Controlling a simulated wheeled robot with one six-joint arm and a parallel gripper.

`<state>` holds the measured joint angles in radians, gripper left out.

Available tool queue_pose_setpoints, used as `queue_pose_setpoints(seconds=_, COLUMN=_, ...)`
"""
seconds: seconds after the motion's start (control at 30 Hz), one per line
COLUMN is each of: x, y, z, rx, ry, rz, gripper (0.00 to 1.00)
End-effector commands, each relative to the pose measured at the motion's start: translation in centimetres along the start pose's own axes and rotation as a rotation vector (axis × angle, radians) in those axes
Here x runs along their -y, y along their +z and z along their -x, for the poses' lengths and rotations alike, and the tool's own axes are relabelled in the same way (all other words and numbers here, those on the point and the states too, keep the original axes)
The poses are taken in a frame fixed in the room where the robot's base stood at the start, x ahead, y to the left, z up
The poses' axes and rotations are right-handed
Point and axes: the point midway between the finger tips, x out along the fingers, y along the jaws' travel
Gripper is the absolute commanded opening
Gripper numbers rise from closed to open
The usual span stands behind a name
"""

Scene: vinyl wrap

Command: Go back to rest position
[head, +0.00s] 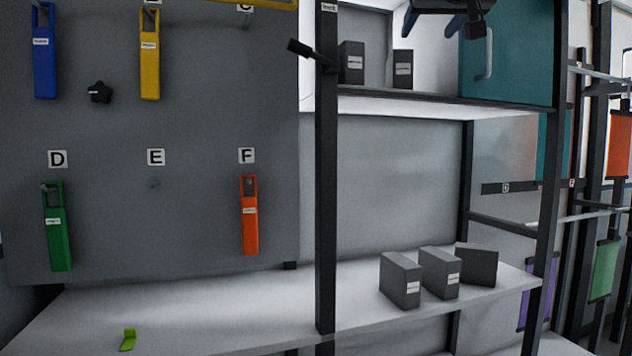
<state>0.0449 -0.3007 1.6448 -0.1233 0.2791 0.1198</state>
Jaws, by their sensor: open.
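My gripper (432,20) shows at the top edge of the head view, in front of the upper shelf bay. Its two dark blue fingers are apart, with nothing seen between them. Most of the arm is out of the picture.
A grey board holds blue (44,65), yellow (149,70), green (57,240) and orange (249,230) tools. Grey boxes stand on the upper shelf (440,98) and lower shelf (350,318). A dark post (326,200) and teal panel (515,60) stand nearby. A small green piece (128,339) lies lower left.

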Motion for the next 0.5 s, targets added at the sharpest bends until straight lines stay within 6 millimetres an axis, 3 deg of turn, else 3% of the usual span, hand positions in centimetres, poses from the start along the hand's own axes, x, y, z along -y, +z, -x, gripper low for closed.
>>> queue_pose_setpoints(seconds=0.07, x=0.0, y=0.0, z=0.0, rx=0.000, ry=0.000, rz=0.000, gripper=0.62)
queue_pose_setpoints(seconds=0.27, x=0.1, y=3.0, z=-1.2, rx=0.053, ry=-0.001, rz=0.001, gripper=0.62)
queue_pose_setpoints(seconds=0.5, x=0.4, y=8.1, z=-2.7, rx=0.140, ry=-0.006, rz=0.004, gripper=0.62)
